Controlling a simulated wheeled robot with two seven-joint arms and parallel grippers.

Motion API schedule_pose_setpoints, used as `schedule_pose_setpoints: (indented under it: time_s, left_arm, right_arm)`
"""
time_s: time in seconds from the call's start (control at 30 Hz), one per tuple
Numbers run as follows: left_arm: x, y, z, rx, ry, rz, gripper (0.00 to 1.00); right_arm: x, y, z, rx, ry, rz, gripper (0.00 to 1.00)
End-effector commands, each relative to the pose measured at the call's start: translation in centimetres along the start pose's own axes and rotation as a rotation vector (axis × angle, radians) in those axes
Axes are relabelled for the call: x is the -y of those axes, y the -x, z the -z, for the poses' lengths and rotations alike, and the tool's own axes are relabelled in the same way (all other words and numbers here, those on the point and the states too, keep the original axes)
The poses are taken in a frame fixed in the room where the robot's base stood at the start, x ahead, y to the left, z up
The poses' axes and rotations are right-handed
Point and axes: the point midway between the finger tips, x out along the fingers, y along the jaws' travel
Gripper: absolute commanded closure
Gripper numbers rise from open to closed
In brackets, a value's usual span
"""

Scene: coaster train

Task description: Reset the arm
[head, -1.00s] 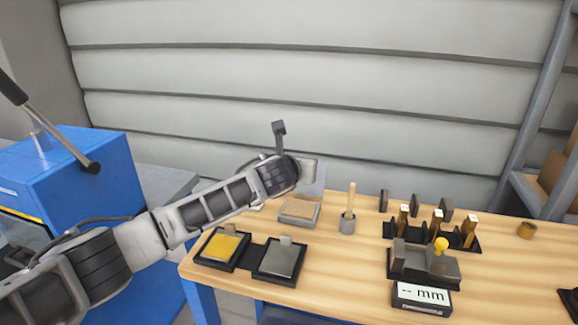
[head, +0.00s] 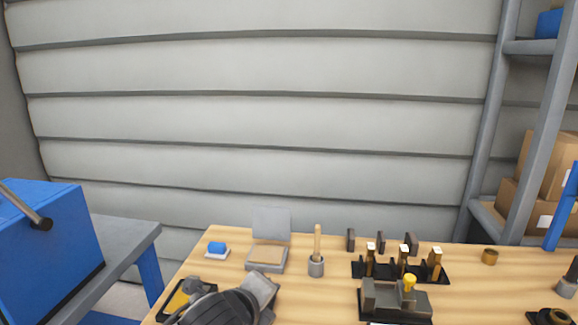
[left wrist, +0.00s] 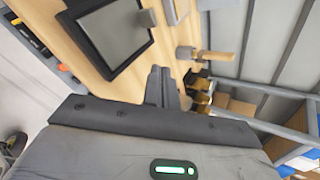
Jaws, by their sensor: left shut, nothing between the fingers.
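My left arm (head: 222,308) enters the head view at the bottom edge, low over the front left of the workbench (head: 325,289). Its fingers cannot be made out there. In the left wrist view my left gripper (left wrist: 162,84) has its dark fingers together with nothing between them. A black-framed grey plate (left wrist: 112,38) lies on the bench to the upper left of the fingers. A wooden-handled tool in a grey cup (left wrist: 187,52) shows just to their upper right. My right gripper is in neither view.
A blue machine (head: 50,245) is left, shelving right.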

Motion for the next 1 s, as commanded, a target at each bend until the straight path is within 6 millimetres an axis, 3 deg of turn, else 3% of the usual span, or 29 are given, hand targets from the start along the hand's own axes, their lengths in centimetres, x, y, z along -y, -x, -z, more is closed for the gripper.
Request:
schedule_pose_setpoints:
  time_s: [0.03,0.1,0.3,0.5,0.77,0.8,1.0]
  left_arm:
    - [-2.4,0.9,1.5,-0.034,0.186,-0.041,1.0]
    - [-5.5,2.4,2.8,-0.048,0.454,-0.107,1.0]
    - [-14.6,7.4,4.6,0.037,1.164,-0.32,1.0]
    - [-21.4,12.3,5.3,0.222,1.627,-0.471,1.0]
    - [-27.9,18.5,5.8,0.52,2.027,-0.583,1.0]
    - [-27.8,17.0,6.0,0.481,2.02,-0.548,1.0]
    - [-28.1,12.9,6.7,0.362,2.034,-0.404,1.0]
  right_arm:
    - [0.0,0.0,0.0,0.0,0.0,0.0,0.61]
    - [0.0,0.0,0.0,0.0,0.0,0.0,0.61]
    - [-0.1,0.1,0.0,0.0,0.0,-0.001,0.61]
    - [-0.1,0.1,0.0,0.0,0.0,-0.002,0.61]
    - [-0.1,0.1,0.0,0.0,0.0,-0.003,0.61]
    - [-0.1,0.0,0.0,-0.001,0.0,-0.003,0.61]
    - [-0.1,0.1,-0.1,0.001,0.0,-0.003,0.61]
